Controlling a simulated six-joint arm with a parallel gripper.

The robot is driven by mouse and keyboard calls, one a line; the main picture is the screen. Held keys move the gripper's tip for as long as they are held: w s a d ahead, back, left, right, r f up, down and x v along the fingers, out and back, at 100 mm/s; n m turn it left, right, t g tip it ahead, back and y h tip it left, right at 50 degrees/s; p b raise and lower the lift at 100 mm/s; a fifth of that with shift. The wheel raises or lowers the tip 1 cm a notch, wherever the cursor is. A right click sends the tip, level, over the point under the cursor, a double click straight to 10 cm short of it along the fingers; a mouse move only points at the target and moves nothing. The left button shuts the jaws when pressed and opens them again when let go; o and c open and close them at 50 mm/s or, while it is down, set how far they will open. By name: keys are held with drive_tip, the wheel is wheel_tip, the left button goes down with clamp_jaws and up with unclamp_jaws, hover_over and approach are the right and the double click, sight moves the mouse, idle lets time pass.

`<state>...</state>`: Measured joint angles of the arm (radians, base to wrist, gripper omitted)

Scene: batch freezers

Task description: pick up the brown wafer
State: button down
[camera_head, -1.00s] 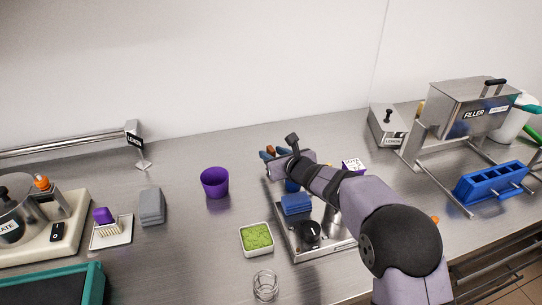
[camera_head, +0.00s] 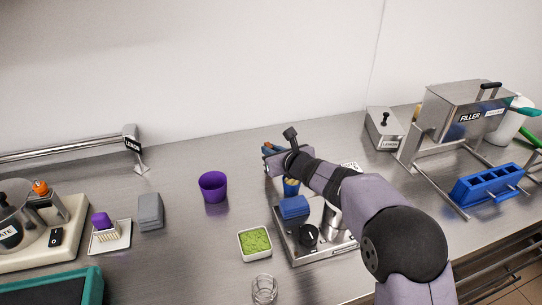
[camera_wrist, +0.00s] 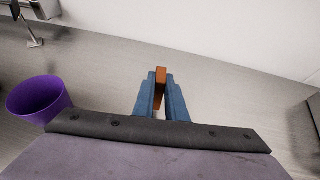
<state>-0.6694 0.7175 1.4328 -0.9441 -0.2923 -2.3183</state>
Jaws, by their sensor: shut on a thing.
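The brown wafer (camera_wrist: 161,75) shows as a small orange-brown piece between the tips of my blue fingers in the wrist view. My gripper (camera_wrist: 161,92) is shut on it, and the fingers hide its lower part. In the head view my gripper (camera_head: 272,149) is at the end of the arm, near the back of the counter, to the right of the purple cup (camera_head: 213,187).
A steel scale-like unit (camera_head: 294,253) with a blue block (camera_head: 294,206) lies below my arm. A green-filled dish (camera_head: 254,242) and a glass jar (camera_head: 264,289) stand in front. The filler machine (camera_head: 465,112) and blue mould (camera_head: 489,185) are at right.

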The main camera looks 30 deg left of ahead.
wheel_tip(320, 180, up, 7)
drive_tip(key=p, duration=0.3)
drive_tip(key=shift+r, duration=0.15)
